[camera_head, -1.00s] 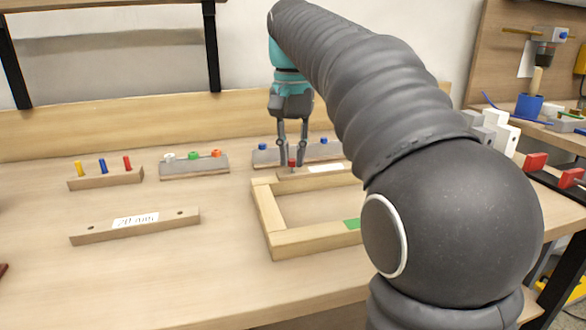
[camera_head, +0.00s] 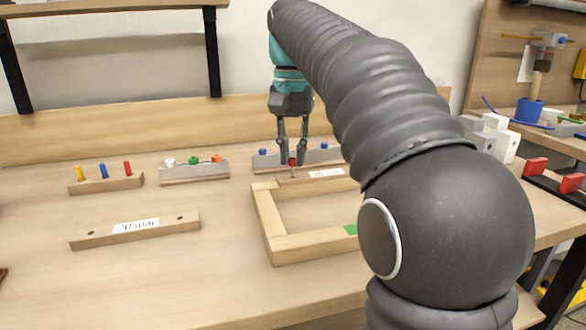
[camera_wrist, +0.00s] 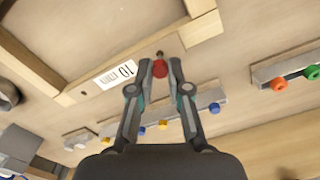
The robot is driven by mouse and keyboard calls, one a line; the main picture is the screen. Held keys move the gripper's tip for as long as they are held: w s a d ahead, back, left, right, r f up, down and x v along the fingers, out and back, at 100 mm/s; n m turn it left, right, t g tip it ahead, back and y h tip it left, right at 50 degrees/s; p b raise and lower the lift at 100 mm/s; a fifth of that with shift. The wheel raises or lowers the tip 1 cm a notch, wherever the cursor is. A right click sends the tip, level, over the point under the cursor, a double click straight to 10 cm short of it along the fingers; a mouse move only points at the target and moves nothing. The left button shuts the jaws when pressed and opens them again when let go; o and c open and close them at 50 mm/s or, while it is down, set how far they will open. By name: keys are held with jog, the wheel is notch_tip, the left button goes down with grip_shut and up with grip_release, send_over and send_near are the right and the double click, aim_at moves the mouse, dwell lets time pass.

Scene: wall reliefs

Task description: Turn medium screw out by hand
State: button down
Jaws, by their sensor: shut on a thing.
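The screw (camera_head: 292,162) has a red head, with its thin shank showing below the head. It stands upright at the left end of a wooden bar (camera_head: 316,175) with a white label. My gripper (camera_head: 292,162) comes from above, its two fingertips shut on the red head. In the wrist view my gripper (camera_wrist: 161,66) has the red screw head (camera_wrist: 160,70) between its fingertips, and the label (camera_wrist: 116,74) reads 10 mm. Whether the shank's tip still sits in the bar is hard to tell.
A wooden frame (camera_head: 268,222) lies in front of the bar. A bar marked 20 mm (camera_head: 180,228) lies left. Behind are holders with coloured pegs (camera_head: 108,185), coloured knobs (camera_head: 195,176) and blue knobs (camera_head: 265,164). My arm hides the right side; the left table front is clear.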

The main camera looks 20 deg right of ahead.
aim_at(293, 159)
jog(key=shift+r, duration=1.55)
jog(key=shift+r, duration=0.85)
jog(key=shift+s+d, duration=0.1)
